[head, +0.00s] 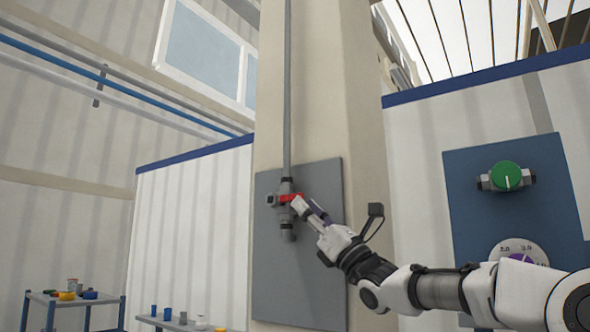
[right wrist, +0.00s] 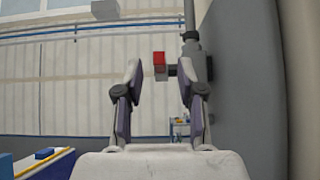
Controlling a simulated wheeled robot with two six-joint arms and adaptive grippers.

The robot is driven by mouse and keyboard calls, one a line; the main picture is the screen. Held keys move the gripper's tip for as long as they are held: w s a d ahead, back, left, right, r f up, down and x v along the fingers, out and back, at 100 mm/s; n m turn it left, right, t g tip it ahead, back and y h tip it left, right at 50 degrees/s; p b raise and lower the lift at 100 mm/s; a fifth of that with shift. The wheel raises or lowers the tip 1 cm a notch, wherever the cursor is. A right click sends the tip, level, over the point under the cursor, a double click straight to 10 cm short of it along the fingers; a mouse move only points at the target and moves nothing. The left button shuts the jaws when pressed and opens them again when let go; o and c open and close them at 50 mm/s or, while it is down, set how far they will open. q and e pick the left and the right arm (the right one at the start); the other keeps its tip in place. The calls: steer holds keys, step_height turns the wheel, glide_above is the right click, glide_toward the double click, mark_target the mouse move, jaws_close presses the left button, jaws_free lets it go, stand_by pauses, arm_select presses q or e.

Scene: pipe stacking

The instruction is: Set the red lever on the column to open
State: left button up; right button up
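The red lever (head: 290,197) is on a grey valve (head: 286,187) at the foot of a vertical pipe on the column (head: 320,100). In the head view it lies roughly level across the valve. In the right wrist view the lever's red block (right wrist: 159,62) shows between my fingertips, joined by a short dark stem to the valve at the right. My right gripper (head: 299,206) is open, close in front of the lever. Its two fingers (right wrist: 161,75) stand apart; I cannot tell whether either touches the lever. My left gripper is not in view.
A grey backing panel (head: 300,265) lies behind the valve. A blue panel (head: 515,215) at the right carries a green knob (head: 506,176) and a dial (head: 518,250). Low tables with small coloured items (head: 68,295) stand at the lower left.

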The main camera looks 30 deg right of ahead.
mark_target(294, 196)
steer(key=p+x, duration=0.1)
steer(key=x, duration=0.1)
steer(key=p+x, duration=0.1)
steer(key=x, duration=0.2)
steer(key=shift+w+a+f, duration=0.15)
steer(key=shift+w+f, duration=0.05)
steer(key=shift+f, duration=0.05)
steer(key=shift+w+a, duration=0.1)
steer(key=shift+w, duration=0.05)
steer(key=shift+s, duration=0.25)
steer(key=shift+s+d, duration=0.15)
steer(key=shift+d, duration=0.1)
jaws_close()
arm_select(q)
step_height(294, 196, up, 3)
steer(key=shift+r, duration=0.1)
arm_select(e)
steer(key=shift+a, duration=0.1)
